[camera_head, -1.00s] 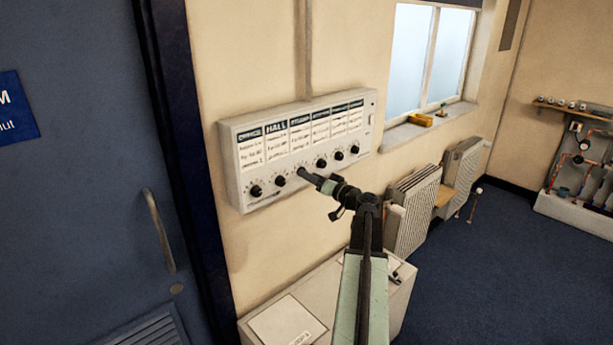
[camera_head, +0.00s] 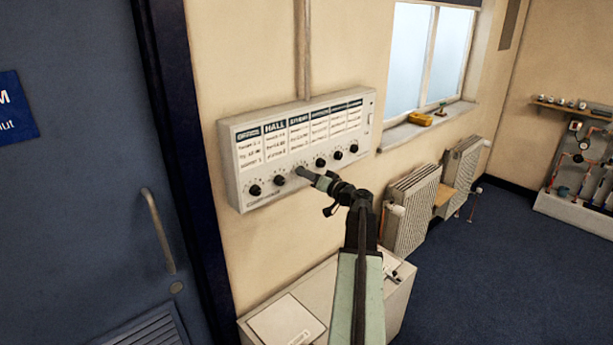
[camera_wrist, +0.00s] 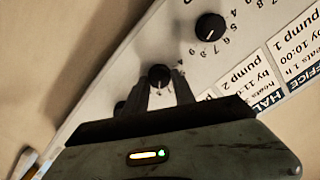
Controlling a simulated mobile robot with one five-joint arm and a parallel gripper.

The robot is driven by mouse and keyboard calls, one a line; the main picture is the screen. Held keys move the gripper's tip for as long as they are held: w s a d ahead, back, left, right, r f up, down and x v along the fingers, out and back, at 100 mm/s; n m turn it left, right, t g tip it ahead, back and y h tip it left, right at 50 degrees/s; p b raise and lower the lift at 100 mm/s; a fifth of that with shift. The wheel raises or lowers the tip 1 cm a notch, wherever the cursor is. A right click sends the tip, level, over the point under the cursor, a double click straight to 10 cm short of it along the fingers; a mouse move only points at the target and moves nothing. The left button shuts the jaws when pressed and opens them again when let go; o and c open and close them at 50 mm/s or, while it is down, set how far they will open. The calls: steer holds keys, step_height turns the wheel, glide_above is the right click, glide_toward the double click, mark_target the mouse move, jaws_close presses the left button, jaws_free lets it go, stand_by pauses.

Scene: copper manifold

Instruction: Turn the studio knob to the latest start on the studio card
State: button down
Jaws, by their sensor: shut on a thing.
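A white wall panel (camera_head: 243,193) carries a row of black knobs under several printed cards. My gripper (camera_head: 303,171) is at the third knob from the left, under the studio card (camera_head: 300,143). In the wrist view, the fingers (camera_wrist: 160,84) are shut on a black studio knob (camera_wrist: 160,74) with a pale pointer mark. The dial numbers around this knob are mostly hidden by the fingers. The card text is too small to read in the head view.
The hall knob (camera_head: 279,181) is just left of my gripper and another black knob (camera_head: 321,162) is just right. A white cabinet (camera_head: 330,290) stands below the panel. A blue door (camera_head: 80,200) is at left; radiators (camera_head: 413,205) are at right.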

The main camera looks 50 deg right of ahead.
steer(key=shift+w+d+r+m, duration=0.1)
steer(key=shift+w+m, duration=0.05)
steer(key=shift+m, duration=2.65)
steer(key=c, duration=1)
jaws_free()
steer(key=shift+w, duration=0.1)
steer(key=shift+c, duration=0.2)
steer(key=s, duration=0.8)
steer(key=shift+a, duration=0.3)
